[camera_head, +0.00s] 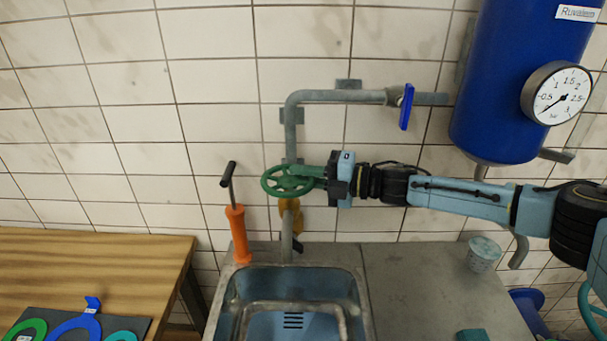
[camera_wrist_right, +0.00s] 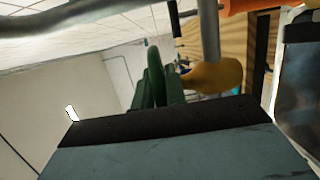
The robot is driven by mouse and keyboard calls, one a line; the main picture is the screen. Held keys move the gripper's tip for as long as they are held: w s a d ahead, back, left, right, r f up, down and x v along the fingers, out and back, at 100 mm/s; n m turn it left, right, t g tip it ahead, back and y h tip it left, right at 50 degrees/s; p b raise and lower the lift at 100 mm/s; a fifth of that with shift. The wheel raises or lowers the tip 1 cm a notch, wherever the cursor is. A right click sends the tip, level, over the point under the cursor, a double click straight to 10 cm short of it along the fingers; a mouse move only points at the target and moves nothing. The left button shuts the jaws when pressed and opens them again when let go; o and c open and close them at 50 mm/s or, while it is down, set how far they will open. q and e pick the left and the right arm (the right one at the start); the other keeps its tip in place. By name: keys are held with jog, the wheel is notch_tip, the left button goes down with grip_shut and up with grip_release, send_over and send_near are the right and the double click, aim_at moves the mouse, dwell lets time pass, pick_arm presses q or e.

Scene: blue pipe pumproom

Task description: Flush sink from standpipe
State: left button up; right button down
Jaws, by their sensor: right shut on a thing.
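A grey standpipe (camera_head: 291,130) runs down the tiled wall to the sink (camera_head: 355,290), which has a metal basin with a drain. A green handwheel valve (camera_head: 285,181) sits on the pipe above the sink. My right gripper (camera_head: 328,180) reaches in from the right and is shut on the handwheel's side; the wheel also shows in the right wrist view (camera_wrist_right: 152,85), partly hidden by the gripper body. A yellow fitting (camera_head: 290,207) is on the pipe below the wheel, also seen in the right wrist view (camera_wrist_right: 212,74). My left gripper is not in view.
An orange hand pump (camera_head: 237,235) stands left of the pipe. A blue lever (camera_head: 407,106) is on the upper pipe. A blue tank (camera_head: 510,70) with a gauge (camera_head: 557,94) hangs at right. A cup (camera_head: 483,253) stands on the counter (camera_head: 420,290). A wooden table (camera_head: 90,260) is at left.

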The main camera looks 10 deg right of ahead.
aim_at(298, 196)
jog(key=m+t+h, duration=0.2)
jog(key=s+m+t+h, duration=0.1)
jog(key=m+t+h, duration=0.2)
jog(key=s+m+t+h, duration=0.1)
jog(key=m+t+h, duration=0.1)
jog(key=shift+s+a+f+t, duration=0.1)
jog(key=shift+s+a+t, duration=0.05)
jog(key=shift+s+t, duration=0.15)
jog(key=m+h, duration=0.1)
jog(key=m+t+h, duration=0.1)
jog(key=h, duration=0.1)
jog(key=m+h, duration=0.2)
jog(key=shift+s+a+t, duration=0.25)
jog(key=shift+s+t, duration=0.15)
jog(key=shift+s+a+m+h+b, duration=0.15)
jog(key=shift+m+h, duration=0.55)
jog(key=shift+h, duration=0.45)
jog(key=shift+s+a+m+h+b, duration=0.15)
jog(key=shift+m+h, duration=0.55)
jog(key=shift+h, duration=0.5)
jog(key=shift+s+a+m+h+b, duration=0.15)
jog(key=shift+m+h, duration=0.55)
jog(key=shift+h, duration=0.45)
jog(key=c, duration=1.5)
grip_release()
jog(key=shift+w, duration=0.1)
jog(key=shift+o, duration=0.2)
